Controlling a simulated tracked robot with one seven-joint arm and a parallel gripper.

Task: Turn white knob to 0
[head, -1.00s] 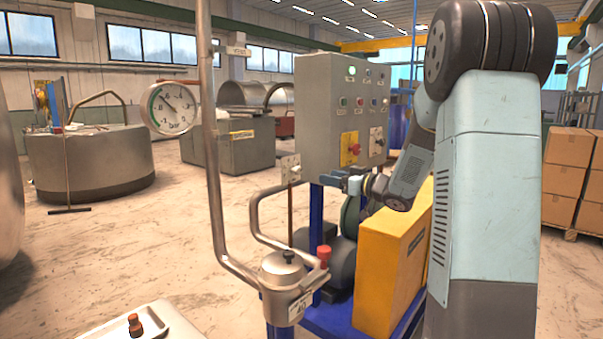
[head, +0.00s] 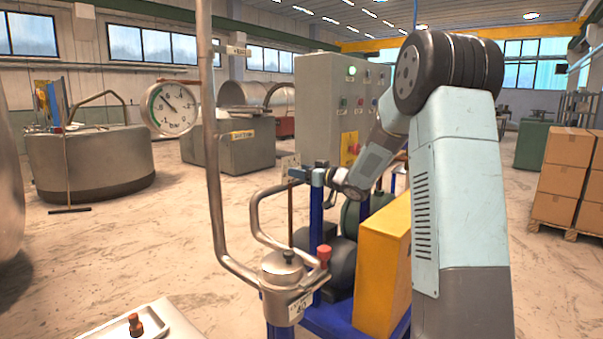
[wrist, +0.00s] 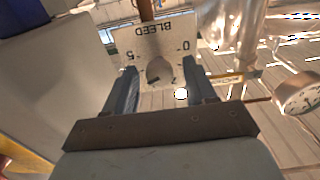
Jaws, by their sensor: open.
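A pale plate (wrist: 153,37) lettered BLEED, with numbers including 0 and 5, shows upside down in the wrist view. My gripper (wrist: 161,82) has one finger on each side of the knob, and no clear contact shows. The knob's pointer setting is too small to read surely. In the head view my gripper (head: 298,173) is at the plate (head: 288,163), left of the grey control cabinet; the knob is hidden there.
A bent steel pipe (head: 213,170) rises just left of the plate, with a round gauge (head: 173,108) beyond it. The grey cabinet (head: 318,110) stands close on the right.

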